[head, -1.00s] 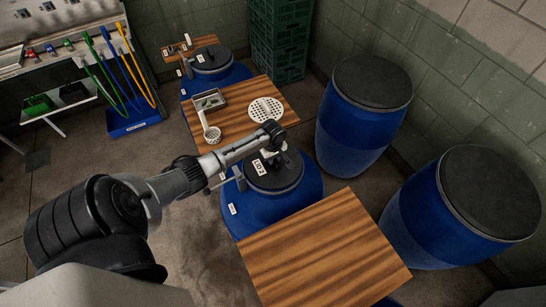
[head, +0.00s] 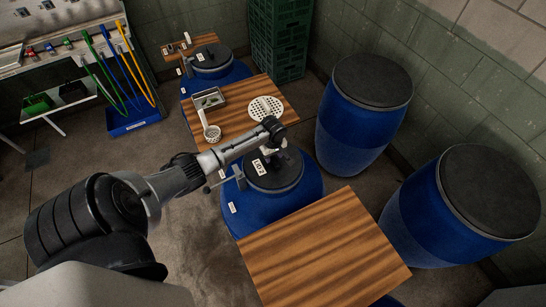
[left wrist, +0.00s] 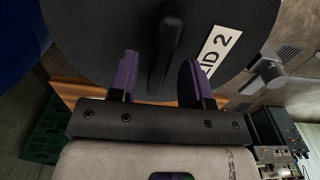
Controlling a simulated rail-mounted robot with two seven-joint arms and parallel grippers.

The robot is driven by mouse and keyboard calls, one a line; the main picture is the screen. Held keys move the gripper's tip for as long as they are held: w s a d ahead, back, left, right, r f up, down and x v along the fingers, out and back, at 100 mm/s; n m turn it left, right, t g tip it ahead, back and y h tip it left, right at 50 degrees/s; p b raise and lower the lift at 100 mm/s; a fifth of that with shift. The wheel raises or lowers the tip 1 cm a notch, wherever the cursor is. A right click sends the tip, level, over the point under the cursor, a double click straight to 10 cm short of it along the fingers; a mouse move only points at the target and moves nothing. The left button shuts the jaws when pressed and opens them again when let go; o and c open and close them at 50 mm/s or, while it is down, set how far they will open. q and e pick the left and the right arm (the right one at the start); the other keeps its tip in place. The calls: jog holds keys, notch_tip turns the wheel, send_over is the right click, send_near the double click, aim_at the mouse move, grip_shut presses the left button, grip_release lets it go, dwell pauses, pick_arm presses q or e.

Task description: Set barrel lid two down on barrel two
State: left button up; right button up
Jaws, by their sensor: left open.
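Barrel lid two (head: 285,177) is a dark round lid with a raised handle and a white label. It lies on top of the blue barrel two (head: 295,203) and looks about level; I cannot tell how tightly it sits. My left gripper (head: 275,151) is just above the lid, by its handle. In the left wrist view, my left gripper (left wrist: 160,78) is open, its purple fingers apart with the lid's handle (left wrist: 172,45) between their lines and clear of both. The "LID 2" label shows on the lid (left wrist: 90,30). My right gripper is not in view.
A wooden board (head: 325,245) lies in front of barrel two. Another board (head: 235,130) behind it bears a grey tray (head: 208,100), a white strainer ladle (head: 212,132) and a perforated disc (head: 266,109). Lidded blue barrels (head: 350,130) (head: 425,215) stand at the right.

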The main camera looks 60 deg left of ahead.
pick_arm(q)
notch_tip(320, 180, up, 11)
jog(key=s+d+f+m+t, duration=0.1)
jog(key=s+d+f+m, duration=0.2)
jog(key=s+d+m, duration=0.35)
jog(key=s+d+f+m, duration=0.3)
jog(key=d, duration=0.7)
jog(key=s+d+r+m+t, duration=0.2)
jog(key=s+d+r+m, duration=0.5)
jog(key=s+d+m, duration=0.3)
jog(key=shift+s+d+t+p, duration=0.3)
jog(key=shift+s+d, duration=0.9)
